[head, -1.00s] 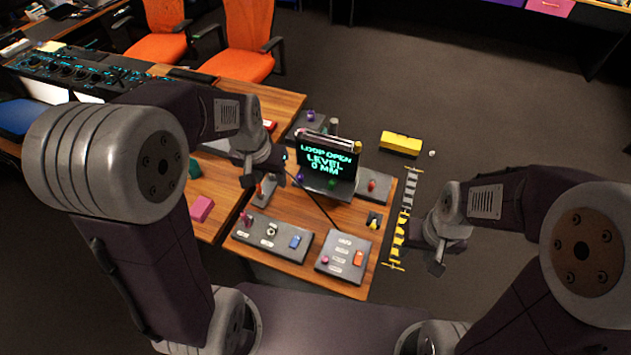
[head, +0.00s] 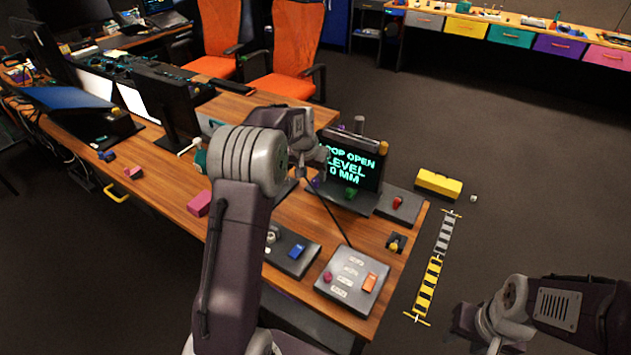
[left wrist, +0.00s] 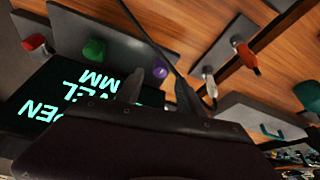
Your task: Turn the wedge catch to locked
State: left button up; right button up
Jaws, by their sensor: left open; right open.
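I cannot tell for certain which part is the wedge catch. A small yellow piece on a dark base (head: 395,243) sits near the table's right edge. The display (head: 352,165) reads "LEVEL 0 MM", with a green knob (head: 350,193) below it and a red knob (head: 397,202) on a panel to its right. My left gripper (head: 318,165) is open beside the display's left side. In the left wrist view its fingers (left wrist: 158,90) are near a purple knob (left wrist: 160,67); contact is unclear. My right gripper (head: 468,322) is open, off the table at lower right.
A grey panel (head: 345,262) with an orange switch (head: 369,281) stands at the table's front. A panel with a blue switch (head: 296,251) is partly hidden by my left arm. A pink block (head: 200,203) lies left. A yellow box (head: 438,184) is on the floor.

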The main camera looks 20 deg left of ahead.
aim_at(315, 180)
pick_arm(q)
jog(key=x, duration=0.3)
jog(key=shift+a, duration=0.1)
jog(key=shift+w+f, duration=0.2)
jog(key=shift+f, duration=0.15)
grip_shut()
